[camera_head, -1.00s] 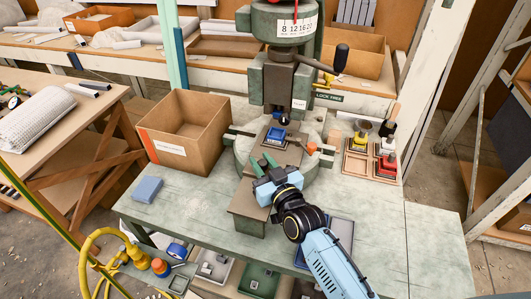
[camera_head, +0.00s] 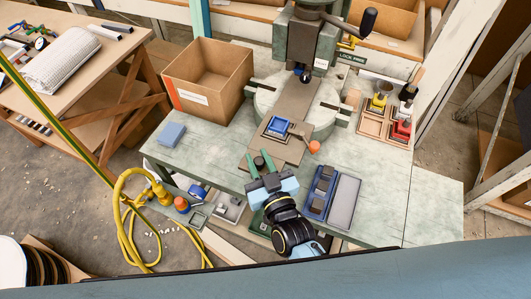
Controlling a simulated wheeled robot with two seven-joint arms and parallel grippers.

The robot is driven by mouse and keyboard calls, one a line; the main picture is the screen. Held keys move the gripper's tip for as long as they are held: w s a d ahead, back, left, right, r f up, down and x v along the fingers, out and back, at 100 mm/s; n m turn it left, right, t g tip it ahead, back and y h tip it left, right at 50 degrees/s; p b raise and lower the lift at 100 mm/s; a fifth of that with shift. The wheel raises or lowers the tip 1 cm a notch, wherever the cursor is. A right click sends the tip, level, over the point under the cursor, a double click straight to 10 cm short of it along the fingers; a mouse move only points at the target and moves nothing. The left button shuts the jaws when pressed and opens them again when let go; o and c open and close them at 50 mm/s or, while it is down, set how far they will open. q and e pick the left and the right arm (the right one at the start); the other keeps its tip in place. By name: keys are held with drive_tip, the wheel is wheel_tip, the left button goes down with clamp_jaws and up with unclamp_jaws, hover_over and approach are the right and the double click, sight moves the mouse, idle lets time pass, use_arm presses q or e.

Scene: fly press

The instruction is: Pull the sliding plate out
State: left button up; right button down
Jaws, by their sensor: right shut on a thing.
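The sliding plate (camera_head: 289,152) is a flat brown plate that reaches from the press bed toward the front of the bench. A small blue part (camera_head: 277,127) sits on it, in front of and clear of the press ram (camera_head: 304,74). My right gripper (camera_head: 259,160) has green fingers and is at the plate's front end. It is shut on the plate's dark handle, which the fingers largely hide. My left gripper is not in view.
A cardboard box (camera_head: 207,79) stands left of the press (camera_head: 309,43). A blue block (camera_head: 171,134) lies at the bench's left. A blue tray (camera_head: 320,192) and a grey tray (camera_head: 344,202) lie right of my gripper. An orange knob (camera_head: 314,147) is beside the plate.

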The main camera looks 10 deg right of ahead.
drive_tip(key=c, duration=1.2)
unclamp_jaws()
drive_tip(key=v, duration=1.3)
drive_tip(key=shift+s, duration=0.2)
drive_tip(key=s+d+f+g+b, duration=0.1)
drive_tip(key=s+f+g, duration=0.15)
drive_tip(key=f, duration=0.65)
drive_tip(key=s+d+f+g+h+b, duration=0.1)
drive_tip(key=s+d+f+g, duration=0.15)
drive_tip(key=f, duration=0.65)
drive_tip(key=s+d+f+g+b, duration=0.1)
drive_tip(key=f+g, duration=0.2)
drive_tip(key=f, duration=0.7)
drive_tip(key=s+d+f+g+h+b, duration=0.3)
drive_tip(key=s+d+f+g, duration=0.5)
drive_tip(key=s+d+f, duration=0.6)
drive_tip(key=s+f+h, duration=0.1)
drive_tip(key=s+f, duration=0.2)
drive_tip(key=f, duration=0.1)
drive_tip(key=shift+s+d+m, duration=0.15)
drive_tip(key=shift+s+m, duration=0.25)
